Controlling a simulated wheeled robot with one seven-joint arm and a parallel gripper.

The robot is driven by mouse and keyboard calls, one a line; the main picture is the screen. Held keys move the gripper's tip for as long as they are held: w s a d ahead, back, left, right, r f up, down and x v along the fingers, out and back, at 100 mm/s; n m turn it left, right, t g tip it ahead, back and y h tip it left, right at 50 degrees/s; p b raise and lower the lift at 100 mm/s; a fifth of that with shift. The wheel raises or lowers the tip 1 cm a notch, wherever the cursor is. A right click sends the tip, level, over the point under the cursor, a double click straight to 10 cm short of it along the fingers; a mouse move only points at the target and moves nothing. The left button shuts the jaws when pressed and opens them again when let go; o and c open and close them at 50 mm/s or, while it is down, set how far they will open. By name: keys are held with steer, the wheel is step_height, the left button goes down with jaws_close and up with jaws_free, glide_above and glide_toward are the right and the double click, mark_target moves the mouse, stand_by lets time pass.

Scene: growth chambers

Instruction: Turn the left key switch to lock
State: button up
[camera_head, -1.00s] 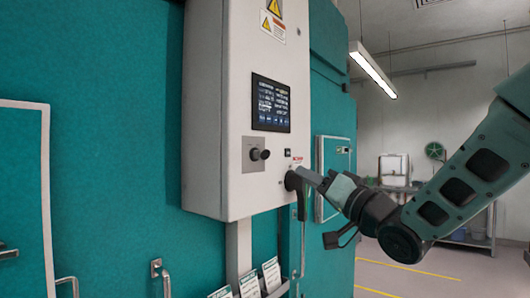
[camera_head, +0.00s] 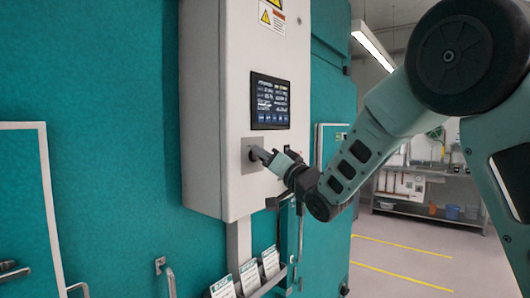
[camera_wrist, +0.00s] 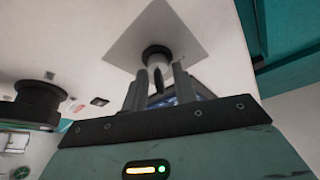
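The left key switch (camera_head: 250,152) sits on a square grey plate (camera_head: 248,166) on the front of the white control box. I cannot tell whether a fingertip touches the collar.
The white control box (camera_head: 207,120) has a dark display (camera_head: 270,102) above the switch. A large black knob (camera_wrist: 40,103) stands out beside the plate in the wrist view. Leaflet holders (camera_head: 250,277) hang below the box. Open floor (camera_head: 395,265) lies at the right.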

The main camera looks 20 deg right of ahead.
jaws_close()
steer(key=shift+f+n+b, duration=0.15)
steer(key=shift+n+b, duration=0.15)
steer(key=shift+b, duration=0.35)
steer(key=shift+f+n+y+b, duration=0.15)
steer(key=shift+n+y+b, duration=0.5)
steer(key=shift+b, duration=0.6)
steer(key=n+b, duration=0.1)
steer(key=b, duration=0.1)
steer(key=n+y+b, duration=0.1)
steer(key=n+b, duration=0.1)
steer(key=b, duration=0.1)
steer(key=shift+f+n+g+y, duration=0.15)
steer(key=shift+n+g+y, duration=0.1)
steer(key=shift+g, duration=0.15)
steer(key=n+y+b, duration=0.1)
steer(key=n+b, duration=0.1)
steer(key=n+g+y+b, duration=0.1)
steer(key=n+b, duration=0.1)
steer(key=n, duration=0.1)
steer(key=shift+g+y+b, duration=0.3)
steer(key=shift+r+n+g+y+b, duration=0.15)
steer(key=shift+n+g+y+b, duration=0.25)
steer(key=shift+n, duration=0.75)
steer(key=shift+r+n+g+y+b, duration=0.15)
steer(key=shift+n+g+b, duration=0.45)
steer(key=shift+n, duration=0.6)
steer(key=shift+r+n+g+y+b, duration=0.1)
steer(key=shift+n+g+y+b, duration=0.4)
steer(key=shift+n, duration=0.65)
